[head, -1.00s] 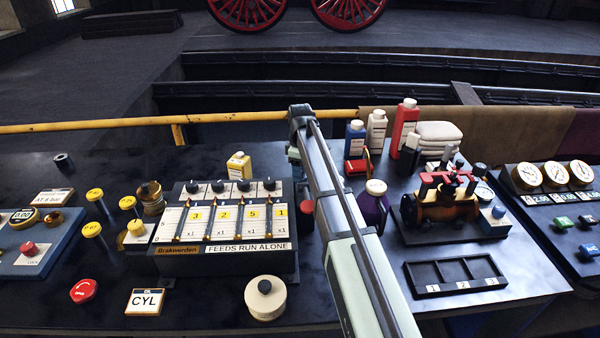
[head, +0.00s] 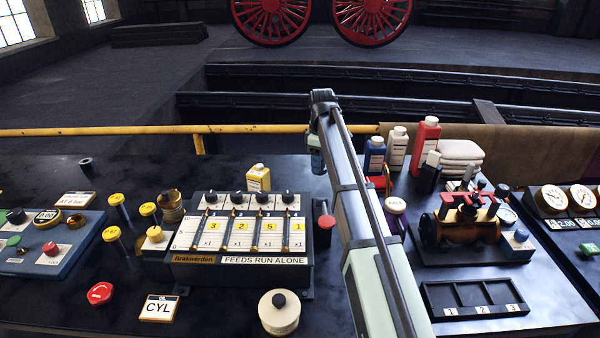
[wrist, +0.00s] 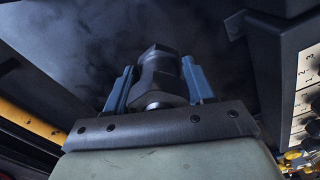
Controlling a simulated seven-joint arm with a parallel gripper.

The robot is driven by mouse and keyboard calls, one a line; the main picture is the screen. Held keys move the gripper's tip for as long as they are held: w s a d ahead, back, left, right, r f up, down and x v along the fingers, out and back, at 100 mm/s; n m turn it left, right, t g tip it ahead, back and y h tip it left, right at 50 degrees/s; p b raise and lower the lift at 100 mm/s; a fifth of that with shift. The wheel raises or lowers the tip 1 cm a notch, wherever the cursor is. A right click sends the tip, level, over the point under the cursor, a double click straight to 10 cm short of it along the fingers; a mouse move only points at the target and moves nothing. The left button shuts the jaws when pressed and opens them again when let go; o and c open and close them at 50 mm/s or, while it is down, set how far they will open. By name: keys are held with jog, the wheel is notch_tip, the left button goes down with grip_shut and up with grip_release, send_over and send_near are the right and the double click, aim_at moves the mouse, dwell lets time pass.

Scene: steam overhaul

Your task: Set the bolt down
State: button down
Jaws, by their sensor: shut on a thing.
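The bolt (wrist: 158,78) is dark grey with a faceted head. It shows in the wrist view between the two blue fingers of my gripper (wrist: 158,88), which is shut on it. In the head view my gripper (head: 316,155) is at the far side of the table, right of the yellow bottle, and is partly hidden by my arm. The bolt cannot be made out there. The dark tabletop (head: 110,290) lies behind the bolt in the wrist view; the gap between them is unclear.
A control box with sliders (head: 240,240) stands left of my arm, with a yellow bottle (head: 258,178) behind it. A purple bottle (head: 395,207), a red bottle (head: 425,145), a brass pump (head: 458,225) and a three-slot tray (head: 475,297) are right. A yellow rail (head: 90,132) runs behind.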

jog(key=shift+r, duration=2.9)
jog(key=shift+w+a+r, duration=0.1)
jog(key=shift+a+r, duration=0.2)
jog(key=a+n, duration=0.5)
jog(key=a, duration=3.6)
jog(key=shift+a+f, duration=0.2)
jog(key=shift+f, duration=7.4)
jog(key=shift+f, duration=0.15)
jog(key=shift+c, duration=2)
grip_release()
